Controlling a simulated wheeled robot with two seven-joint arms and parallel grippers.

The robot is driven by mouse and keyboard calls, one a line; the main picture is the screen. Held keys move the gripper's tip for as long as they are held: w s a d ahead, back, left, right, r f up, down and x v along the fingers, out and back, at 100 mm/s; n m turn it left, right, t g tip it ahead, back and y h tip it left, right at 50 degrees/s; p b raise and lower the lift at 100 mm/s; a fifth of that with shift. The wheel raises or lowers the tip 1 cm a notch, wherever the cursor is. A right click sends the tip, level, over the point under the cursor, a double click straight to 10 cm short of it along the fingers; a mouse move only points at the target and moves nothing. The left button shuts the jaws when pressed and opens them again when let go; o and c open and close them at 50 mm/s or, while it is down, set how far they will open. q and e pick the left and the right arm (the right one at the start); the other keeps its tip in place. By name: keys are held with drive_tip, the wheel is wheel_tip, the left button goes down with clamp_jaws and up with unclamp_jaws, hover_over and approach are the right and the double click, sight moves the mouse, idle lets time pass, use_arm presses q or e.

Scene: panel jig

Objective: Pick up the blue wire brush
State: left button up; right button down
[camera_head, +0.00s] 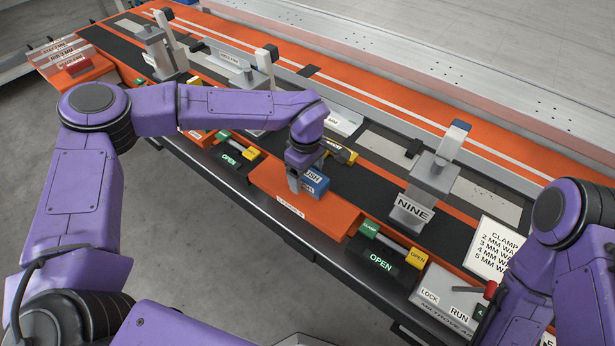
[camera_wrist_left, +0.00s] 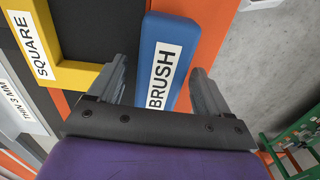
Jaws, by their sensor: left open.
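The blue wire brush (camera_head: 317,183) is a block with a white label reading BRUSH. It lies on the orange tray (camera_head: 268,200) at the front edge of the bench. It also shows in the left wrist view (camera_wrist_left: 180,40), running up between the two fingers. My left gripper (camera_head: 294,186) is open at the brush and partly hides it in the head view. In the left wrist view my left gripper (camera_wrist_left: 160,72) has one finger on each side of the brush, with a visible gap on both sides. My right gripper is out of view.
A grey clamp marked NINE (camera_head: 425,190) stands to the right. An OPEN clamp lever (camera_head: 385,245) and a LOCK/RUN box (camera_head: 440,295) are nearer.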

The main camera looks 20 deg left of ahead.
sight(307, 174)
use_arm(q)
drive_tip(key=c, duration=1.1)
drive_tip(key=shift+r, duration=0.1)
drive_tip(key=shift+r, duration=0.35)
drive_tip(key=r, duration=0.3)
drive_tip(key=shift+s+d+b, duration=0.2)
drive_tip(key=shift+s+b, duration=0.05)
drive_tip(key=shift+b, duration=0.1)
drive_tip(key=s+d+r+b, duration=0.2)
drive_tip(key=s+d+r, duration=0.4)
drive_tip(key=s+r, duration=0.3)
drive_tip(key=s, duration=0.2)
drive_tip(key=shift+s+d, duration=0.2)
drive_tip(key=shift+s, duration=0.2)
drive_tip(key=shift+r, duration=0.1)
